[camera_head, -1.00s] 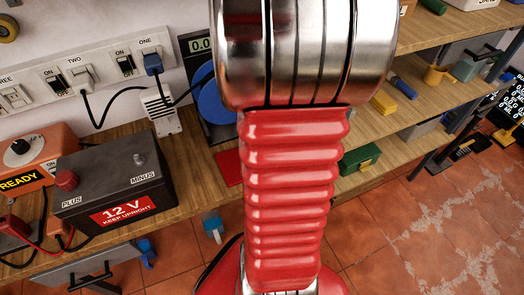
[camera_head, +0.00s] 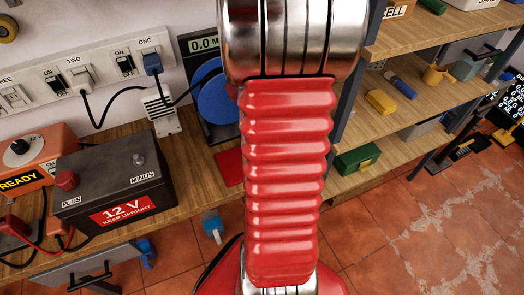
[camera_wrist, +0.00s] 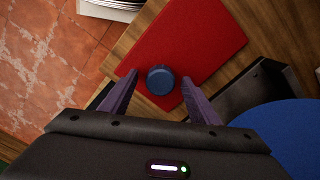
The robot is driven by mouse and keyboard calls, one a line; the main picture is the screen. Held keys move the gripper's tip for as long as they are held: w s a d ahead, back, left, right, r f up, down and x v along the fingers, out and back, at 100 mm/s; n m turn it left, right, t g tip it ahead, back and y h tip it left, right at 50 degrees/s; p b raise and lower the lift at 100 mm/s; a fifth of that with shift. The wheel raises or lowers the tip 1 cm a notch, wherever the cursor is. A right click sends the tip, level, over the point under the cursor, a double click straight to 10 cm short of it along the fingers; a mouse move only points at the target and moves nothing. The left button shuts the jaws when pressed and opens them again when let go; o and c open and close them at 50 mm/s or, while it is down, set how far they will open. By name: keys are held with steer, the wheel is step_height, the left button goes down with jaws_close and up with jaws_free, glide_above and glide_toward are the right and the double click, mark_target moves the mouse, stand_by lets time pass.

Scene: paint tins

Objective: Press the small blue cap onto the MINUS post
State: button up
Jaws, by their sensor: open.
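The small blue cap (camera_wrist: 161,80) shows in the wrist view over the red mat (camera_wrist: 195,45), close to the mat's lower edge. My gripper (camera_wrist: 160,77) is open, with one purple finger on each side of the cap and a visible gap to both. I cannot tell how high the fingertips are above the mat. In the head view the MINUS post (camera_head: 138,159) is a bare metal stud on the dark battery (camera_head: 115,185), to the left. The PLUS post carries a red cap (camera_head: 67,180). My arm hides the gripper and the blue cap in the head view.
A meter with a blue disc (camera_head: 213,100) stands behind the mat; the disc is also close by on the right in the wrist view (camera_wrist: 285,130). A power strip (camera_head: 100,68) with cables runs along the wall. Shelves (camera_head: 400,115) stand at the right.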

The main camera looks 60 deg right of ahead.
steer(key=shift+c, duration=0.7)
steer(key=c, duration=1)
steer(key=shift+r, duration=0.1)
step_height(320, 180, up, 10)
stand_by(0.4)
